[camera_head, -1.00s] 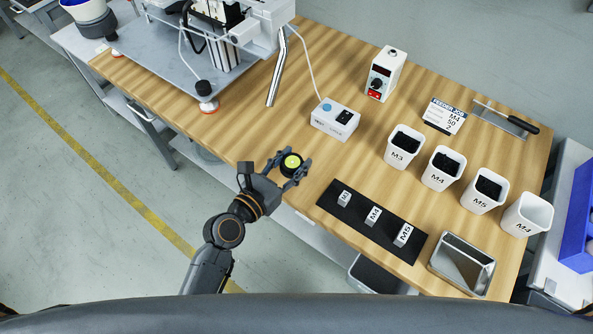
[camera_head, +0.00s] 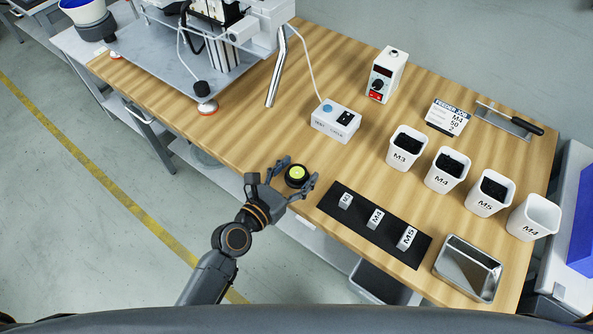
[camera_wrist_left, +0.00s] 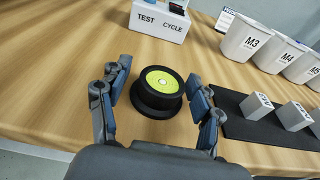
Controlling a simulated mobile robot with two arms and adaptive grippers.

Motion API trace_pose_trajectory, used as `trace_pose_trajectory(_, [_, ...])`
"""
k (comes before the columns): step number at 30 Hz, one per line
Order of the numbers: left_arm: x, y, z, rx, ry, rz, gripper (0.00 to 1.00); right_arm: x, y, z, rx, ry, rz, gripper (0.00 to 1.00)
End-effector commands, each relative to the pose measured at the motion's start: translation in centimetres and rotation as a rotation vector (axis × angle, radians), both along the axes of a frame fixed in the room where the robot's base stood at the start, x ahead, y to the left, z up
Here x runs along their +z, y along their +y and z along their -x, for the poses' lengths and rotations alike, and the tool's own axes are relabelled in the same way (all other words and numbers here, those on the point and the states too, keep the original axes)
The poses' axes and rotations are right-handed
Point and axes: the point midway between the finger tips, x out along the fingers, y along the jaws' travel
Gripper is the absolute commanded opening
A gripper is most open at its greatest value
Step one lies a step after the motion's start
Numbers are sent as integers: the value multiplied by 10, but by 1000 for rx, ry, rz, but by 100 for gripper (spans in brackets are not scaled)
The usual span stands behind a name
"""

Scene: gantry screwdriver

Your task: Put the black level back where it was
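The black level (camera_head: 297,176) is a round black puck with a yellow-green bubble face. It sits upright on the wooden table near the front edge, left of the black mat. In the left wrist view the level (camera_wrist_left: 158,91) stands between the fingers. My left gripper (camera_head: 300,175) is open, with a finger on each side of the level; the left wrist view (camera_wrist_left: 158,100) shows gaps between the fingers and the level. My right gripper is not in view.
A black mat (camera_head: 360,243) with M3, M4 and M5 blocks lies to the right. The TEST CYCLE box (camera_head: 335,121) is behind the level. Several white cups (camera_head: 405,148) and a metal tray (camera_head: 467,268) stand farther right. Bare wood (camera_head: 240,125) lies to the left.

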Motion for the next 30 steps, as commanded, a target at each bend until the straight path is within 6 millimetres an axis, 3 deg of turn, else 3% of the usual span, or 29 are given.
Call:
trace_pose_trajectory(10, [4,2,2,0,1,0,65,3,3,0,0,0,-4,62])
trace_pose_trajectory(24, [16,55,76,-2,2,-1,65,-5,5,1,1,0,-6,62])
trace_pose_trajectory(30, [20,68,93,0,-1,-1,65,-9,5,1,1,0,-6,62])
